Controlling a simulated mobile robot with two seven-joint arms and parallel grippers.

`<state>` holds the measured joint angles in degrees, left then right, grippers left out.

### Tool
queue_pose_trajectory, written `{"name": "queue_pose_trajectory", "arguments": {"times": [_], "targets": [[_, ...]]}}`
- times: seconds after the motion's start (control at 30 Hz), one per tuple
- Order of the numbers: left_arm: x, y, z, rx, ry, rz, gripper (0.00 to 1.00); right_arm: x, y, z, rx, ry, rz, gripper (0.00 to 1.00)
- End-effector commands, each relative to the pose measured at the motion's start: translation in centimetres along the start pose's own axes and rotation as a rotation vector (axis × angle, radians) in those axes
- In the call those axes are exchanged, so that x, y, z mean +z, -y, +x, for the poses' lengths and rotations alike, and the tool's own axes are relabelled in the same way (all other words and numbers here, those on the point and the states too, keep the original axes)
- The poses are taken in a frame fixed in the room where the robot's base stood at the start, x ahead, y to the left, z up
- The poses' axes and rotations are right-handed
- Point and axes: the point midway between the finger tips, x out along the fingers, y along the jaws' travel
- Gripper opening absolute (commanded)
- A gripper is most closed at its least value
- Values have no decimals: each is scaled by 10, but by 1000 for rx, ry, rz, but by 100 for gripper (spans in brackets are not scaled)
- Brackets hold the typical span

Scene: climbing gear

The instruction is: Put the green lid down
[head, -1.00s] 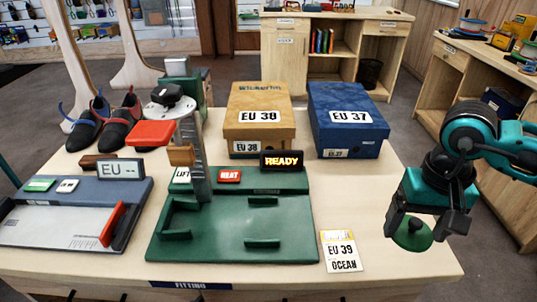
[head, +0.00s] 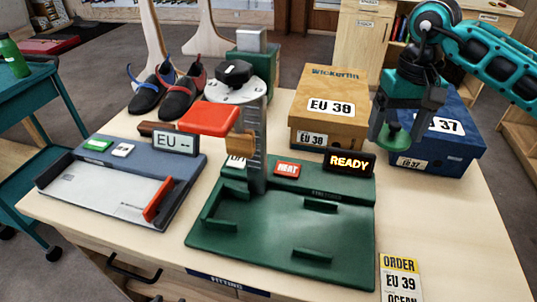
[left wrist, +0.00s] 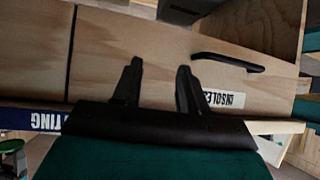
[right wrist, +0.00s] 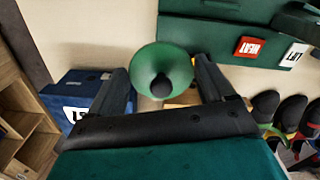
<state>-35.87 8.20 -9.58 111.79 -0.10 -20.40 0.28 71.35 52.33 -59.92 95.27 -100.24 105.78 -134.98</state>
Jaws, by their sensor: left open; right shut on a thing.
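The green lid (head: 394,138) is a round disc with a dark knob. My right gripper (head: 399,125) is shut on it and holds it in front of the blue EU 37 box, above the table. In the right wrist view the lid (right wrist: 155,62) sits between the fingertips (right wrist: 160,82), its knob facing the camera. My left gripper (left wrist: 155,75) is open and empty in the left wrist view, facing the wooden front of the fitting table. It does not show in the head view.
The green heating press (head: 290,225) stands mid-table, with a READY display (head: 349,163). The EU 38 box (head: 325,100) and blue box (head: 440,155) stand behind it. An order card (head: 400,280) lies front right. A teal cart (head: 30,120) with a green bottle (head: 12,55) stands left.

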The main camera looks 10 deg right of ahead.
Motion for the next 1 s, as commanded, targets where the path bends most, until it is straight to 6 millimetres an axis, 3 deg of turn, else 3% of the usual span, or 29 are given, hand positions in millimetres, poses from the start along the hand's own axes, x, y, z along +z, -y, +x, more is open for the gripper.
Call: {"name": "queue_pose_trajectory", "arguments": {"times": [0.1,0.23,0.37,0.57,0.67,1.0], "targets": [[5,-4,5,9,-3,-2,43,-9,-43,-12,-1,0,49,53],[3,-6,7,14,-11,-3,43,-11,-72,-23,0,-1,74,53],[-2,-6,8,13,-19,-2,43,-10,-85,-29,2,-1,83,53],[-2,-5,9,13,-20,-2,43,-10,-86,-25,3,0,84,53],[3,-5,13,13,-17,-3,43,-10,-86,-8,3,4,83,53],[6,-9,17,24,-16,-7,43,-9,-86,80,3,4,83,53]]}}
